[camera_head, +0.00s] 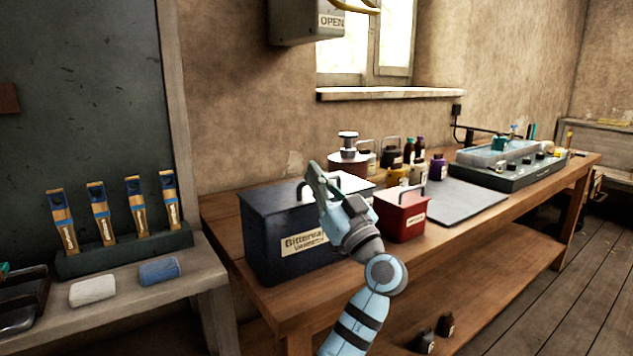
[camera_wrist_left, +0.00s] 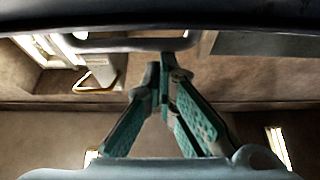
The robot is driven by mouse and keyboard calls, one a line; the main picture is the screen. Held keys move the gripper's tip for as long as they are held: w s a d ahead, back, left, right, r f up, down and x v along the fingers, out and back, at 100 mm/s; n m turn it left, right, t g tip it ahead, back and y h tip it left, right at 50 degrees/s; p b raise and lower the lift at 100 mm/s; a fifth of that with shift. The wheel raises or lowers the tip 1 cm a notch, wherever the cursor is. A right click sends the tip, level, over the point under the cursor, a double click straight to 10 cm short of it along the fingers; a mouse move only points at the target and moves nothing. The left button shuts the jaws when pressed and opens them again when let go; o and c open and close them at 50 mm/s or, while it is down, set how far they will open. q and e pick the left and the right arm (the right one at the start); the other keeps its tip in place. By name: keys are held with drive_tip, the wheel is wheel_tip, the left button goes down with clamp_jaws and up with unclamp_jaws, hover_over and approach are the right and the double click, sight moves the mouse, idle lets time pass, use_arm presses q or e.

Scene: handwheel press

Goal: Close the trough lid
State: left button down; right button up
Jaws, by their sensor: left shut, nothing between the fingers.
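A dark blue box (camera_head: 288,236) with a pale label stands at the near end of the bench. A loop handle (camera_head: 301,188) rises from its top, and its lid looks down; my arm hides part of it. A long, low basin (camera_head: 505,158) with a pale, clear upper part and knobs stands at the bench's far end. I cannot tell for sure which is the trough. My left gripper (camera_head: 316,170) is shut and empty, above the blue box's top. In the left wrist view its fingers (camera_wrist_left: 164,76) meet below a grey bar (camera_wrist_left: 120,44). My right gripper is not in view.
A red box (camera_head: 402,216) stands close right of my arm. Bottles and jars (camera_head: 397,165) crowd behind it. A grey mat (camera_head: 462,203) lies bare to the right. A wall box marked OPEN (camera_head: 305,25) hangs above. A brush rack (camera_head: 125,250) stands at left.

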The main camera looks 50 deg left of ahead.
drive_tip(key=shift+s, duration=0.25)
use_arm(q)
drive_tip(key=r, duration=0.1)
drive_tip(key=r+p, duration=0.1)
drive_tip(key=r, duration=0.1)
drive_tip(key=shift+w+a+r, duration=0.1)
drive_tip(key=shift+a+r, duration=0.25)
drive_tip(key=shift+r, duration=0.05)
drive_tip(key=v, duration=1)
drive_tip(key=shift+r, duration=0.2)
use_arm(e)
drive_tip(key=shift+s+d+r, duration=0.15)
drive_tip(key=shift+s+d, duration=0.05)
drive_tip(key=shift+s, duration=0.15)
